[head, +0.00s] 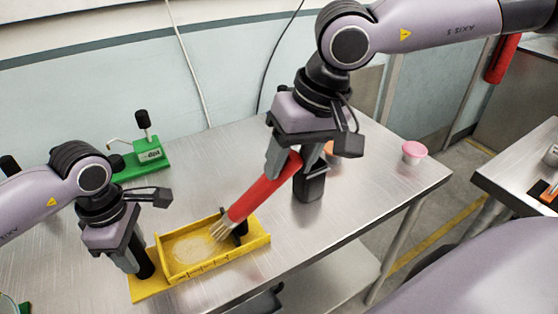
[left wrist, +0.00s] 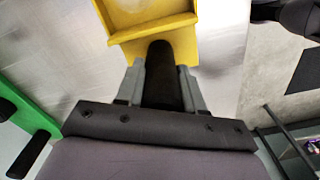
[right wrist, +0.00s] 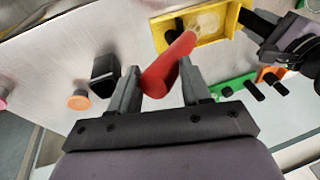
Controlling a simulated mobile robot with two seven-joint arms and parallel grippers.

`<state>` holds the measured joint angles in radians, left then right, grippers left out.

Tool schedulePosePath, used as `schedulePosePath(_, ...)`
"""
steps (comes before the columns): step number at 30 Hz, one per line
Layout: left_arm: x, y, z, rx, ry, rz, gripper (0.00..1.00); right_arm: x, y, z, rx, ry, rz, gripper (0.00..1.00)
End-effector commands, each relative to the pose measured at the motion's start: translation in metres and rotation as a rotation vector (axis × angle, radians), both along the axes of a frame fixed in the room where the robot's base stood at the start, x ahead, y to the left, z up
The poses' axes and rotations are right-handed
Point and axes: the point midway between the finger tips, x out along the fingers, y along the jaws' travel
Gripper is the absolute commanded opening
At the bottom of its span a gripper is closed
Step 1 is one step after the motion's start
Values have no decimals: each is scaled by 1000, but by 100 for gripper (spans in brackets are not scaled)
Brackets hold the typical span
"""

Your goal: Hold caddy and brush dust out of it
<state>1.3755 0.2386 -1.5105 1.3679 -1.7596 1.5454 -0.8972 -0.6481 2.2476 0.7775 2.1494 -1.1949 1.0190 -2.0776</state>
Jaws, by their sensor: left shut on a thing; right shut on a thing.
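The yellow caddy (head: 186,273) sits on the metal table, with pale dust (head: 190,249) spread over its floor. My left gripper (head: 140,262) is shut on the black handle (head: 146,264) at the caddy's left end; the left wrist view shows this handle (left wrist: 160,75) between the fingers. My right gripper (head: 284,166) is shut on the red handle of the brush (head: 262,190). The brush is tilted, its pale bristles (head: 222,229) down inside the caddy near its right end. In the right wrist view the red handle (right wrist: 172,65) lies between the fingers.
A green fixture (head: 140,165) with black knobs stands behind the caddy. A black block (head: 309,182), an orange item (head: 330,148) and a pink-topped cup (head: 413,152) stand to the right. The table's front edge runs close to the caddy.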

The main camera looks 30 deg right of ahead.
Motion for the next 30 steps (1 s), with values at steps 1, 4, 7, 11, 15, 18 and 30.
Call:
schedulePosePath(1, 1, 5, 0, 11, 0, 4, 0, 0, -6, -3, -18, 8, -8, 0)
schedulePosePath(4, 1, 4, 0, 10, 1, 4, 0, -3, -6, -3, -19, 8, -7, 0)
schedulePosePath(7, 1, 4, 0, 10, 1, 4, 0, -8, -5, -3, -19, 8, -7, 0)
schedulePosePath(11, 1, 4, 0, 10, 1, 4, 0, -12, -2, -3, -21, 12, -4, 0)
schedulePosePath(15, 1, 4, 0, 10, 1, 4, 0, -11, 9, -4, -23, 13, -3, 0)
schedulePosePath(18, 1, 4, 0, 9, 0, 4, 0, -10, 18, -4, -23, 13, -3, 0)
schedulePosePath(30, 1, 2, 0, 7, 0, 2, 0, -8, 38, -3, -19, 11, -4, 0)
